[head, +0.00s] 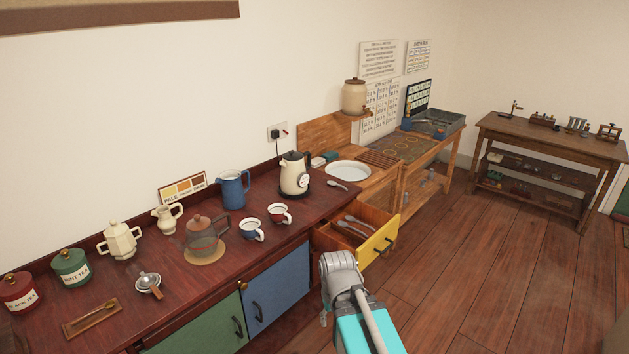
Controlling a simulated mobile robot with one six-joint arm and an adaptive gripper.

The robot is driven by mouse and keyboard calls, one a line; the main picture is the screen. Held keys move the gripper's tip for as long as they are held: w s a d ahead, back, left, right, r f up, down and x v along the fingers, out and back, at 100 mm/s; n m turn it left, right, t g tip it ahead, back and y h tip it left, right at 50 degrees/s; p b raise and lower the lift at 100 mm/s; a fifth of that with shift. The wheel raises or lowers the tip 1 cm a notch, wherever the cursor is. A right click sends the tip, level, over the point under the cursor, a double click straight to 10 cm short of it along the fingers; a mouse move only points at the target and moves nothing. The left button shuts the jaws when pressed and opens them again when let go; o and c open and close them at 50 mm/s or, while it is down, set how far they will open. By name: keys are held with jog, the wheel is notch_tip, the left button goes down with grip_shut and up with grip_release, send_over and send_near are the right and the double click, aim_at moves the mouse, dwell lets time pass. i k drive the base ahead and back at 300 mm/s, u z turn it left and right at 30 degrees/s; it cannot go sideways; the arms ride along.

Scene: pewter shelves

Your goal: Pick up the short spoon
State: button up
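An open wooden drawer (370,208) with a yellow front sticks out from the counter. Silver spoons (352,229) lie inside it, close together; I cannot tell for sure which one is shortest. Another small silver spoon (337,185) lies on the counter top, right of the cream kettle. A small spoon or scoop (97,313) lies on a wooden tray at the front left. My arm reaches up from the bottom, in front of the drawer and lower than it. My gripper (324,319) is mostly hidden behind my own arm, and its fingers do not show clearly.
The dark red counter (150,255) holds a cream kettle (295,174), blue jug (233,188), two cups (279,213), a glass teapot (203,240) and tea tins (71,267).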

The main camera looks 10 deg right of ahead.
aim_at(332, 183)
jog(key=u, duration=0.05)
jog(key=i, duration=1.65)
jog(key=z, duration=0.1)
